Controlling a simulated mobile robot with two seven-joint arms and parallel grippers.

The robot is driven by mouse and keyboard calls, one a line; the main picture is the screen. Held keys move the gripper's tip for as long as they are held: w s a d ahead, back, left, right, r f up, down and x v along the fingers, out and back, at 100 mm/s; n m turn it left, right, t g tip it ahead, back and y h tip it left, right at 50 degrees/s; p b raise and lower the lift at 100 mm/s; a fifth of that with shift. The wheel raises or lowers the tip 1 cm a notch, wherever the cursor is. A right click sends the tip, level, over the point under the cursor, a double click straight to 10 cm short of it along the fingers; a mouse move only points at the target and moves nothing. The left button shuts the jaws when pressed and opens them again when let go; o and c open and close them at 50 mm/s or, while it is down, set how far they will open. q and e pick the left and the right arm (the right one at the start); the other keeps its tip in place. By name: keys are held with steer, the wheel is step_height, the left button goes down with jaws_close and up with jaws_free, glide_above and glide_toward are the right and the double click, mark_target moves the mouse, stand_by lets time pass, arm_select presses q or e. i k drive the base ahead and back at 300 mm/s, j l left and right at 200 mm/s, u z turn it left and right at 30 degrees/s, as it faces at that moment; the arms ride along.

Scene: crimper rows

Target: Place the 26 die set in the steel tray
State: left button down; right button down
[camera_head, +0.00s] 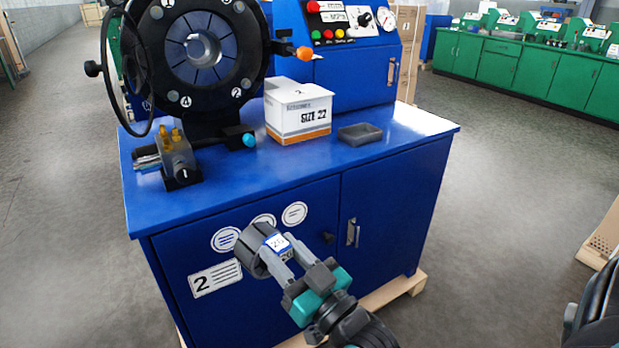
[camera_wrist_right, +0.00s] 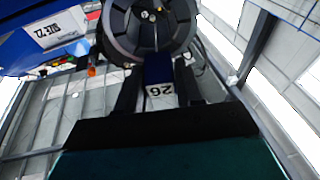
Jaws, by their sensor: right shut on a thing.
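The 26 die set (camera_head: 256,252) is a dark ring-like piece with a tag reading 26. My right gripper (camera_head: 278,258) is shut on it and holds it in the air in front of the blue cabinet. In the right wrist view the segmented round face of the die set (camera_wrist_right: 150,38) shows beyond the fingers (camera_wrist_right: 160,92), with the 26 tag between them. A small grey tray (camera_head: 360,134) sits on the blue cabinet top, right of a white box, and looks empty. My right gripper is below and left of this tray. My left gripper is not in view.
A white SIZE 22 box (camera_head: 298,110) stands beside the tray. A crimping machine head (camera_head: 200,52) and a small fitting block (camera_head: 178,160) occupy the left of the blue cabinet top (camera_head: 290,180). The cabinet top is bare along its front and right.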

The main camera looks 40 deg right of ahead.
mark_target(362, 139)
steer(key=l+u, duration=0.15)
steer(key=l, duration=0.7)
steer(key=k+l+u, duration=0.15)
steer(key=l, duration=0.7)
steer(key=i+l, duration=0.1)
steer(key=l, duration=0.25)
